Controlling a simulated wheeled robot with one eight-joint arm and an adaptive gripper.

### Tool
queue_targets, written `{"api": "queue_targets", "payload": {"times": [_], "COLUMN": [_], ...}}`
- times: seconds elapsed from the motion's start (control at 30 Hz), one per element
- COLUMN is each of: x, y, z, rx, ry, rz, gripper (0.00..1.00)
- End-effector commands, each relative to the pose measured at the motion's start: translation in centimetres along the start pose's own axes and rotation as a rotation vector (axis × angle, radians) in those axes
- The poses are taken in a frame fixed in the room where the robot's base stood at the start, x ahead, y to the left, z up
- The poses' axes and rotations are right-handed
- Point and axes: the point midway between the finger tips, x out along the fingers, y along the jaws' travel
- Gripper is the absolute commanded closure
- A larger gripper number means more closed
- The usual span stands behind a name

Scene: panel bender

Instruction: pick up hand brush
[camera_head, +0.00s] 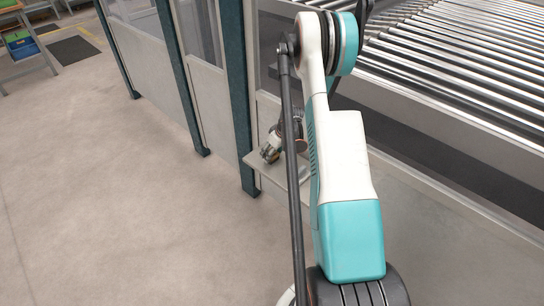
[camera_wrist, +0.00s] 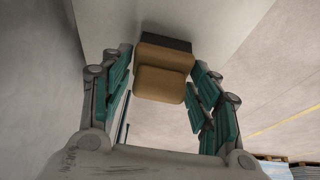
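The hand brush (camera_wrist: 163,72) shows in the wrist view as a light brown wooden block with a dark strip along its far edge. My gripper (camera_wrist: 164,72) has its two green-padded fingers spread, one on each side of the brush. The fingertips are very close to its sides, with a thin gap visible at the left; contact at the right cannot be told. In the head view my gripper (camera_head: 270,150) is low beside a small pale shelf (camera_head: 262,161), partly behind my arm. I cannot make out the brush there.
A glazed panel fence with dark teal posts (camera_head: 238,90) stands just behind the shelf. A roller conveyor (camera_head: 460,60) fills the upper right. A rack with blue and green bins (camera_head: 20,45) is far left. Open concrete floor (camera_head: 110,200) lies at the left.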

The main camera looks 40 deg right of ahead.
Motion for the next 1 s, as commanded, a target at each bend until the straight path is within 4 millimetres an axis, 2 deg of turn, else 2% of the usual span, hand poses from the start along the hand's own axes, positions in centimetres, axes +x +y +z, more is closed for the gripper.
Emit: {"api": "queue_targets", "payload": {"times": [0.03,0.1,0.4,0.57,0.77,1.0], "x": [0.0,0.0,0.0,-0.7,-3.3,-9.2], "y": [0.0,0.0,0.0,0.0,0.0,0.0], "z": [0.0,0.0,0.0,-0.3,-1.3,-3.8], "rx": [0.0,0.0,0.0,0.0,0.0,0.0], "ry": [0.0,0.0,0.0,0.0,0.0,0.0], "rz": [0.0,0.0,0.0,0.0,0.0,0.0], "gripper": [0.65,0.75,0.75,0.75,0.75,0.75]}}
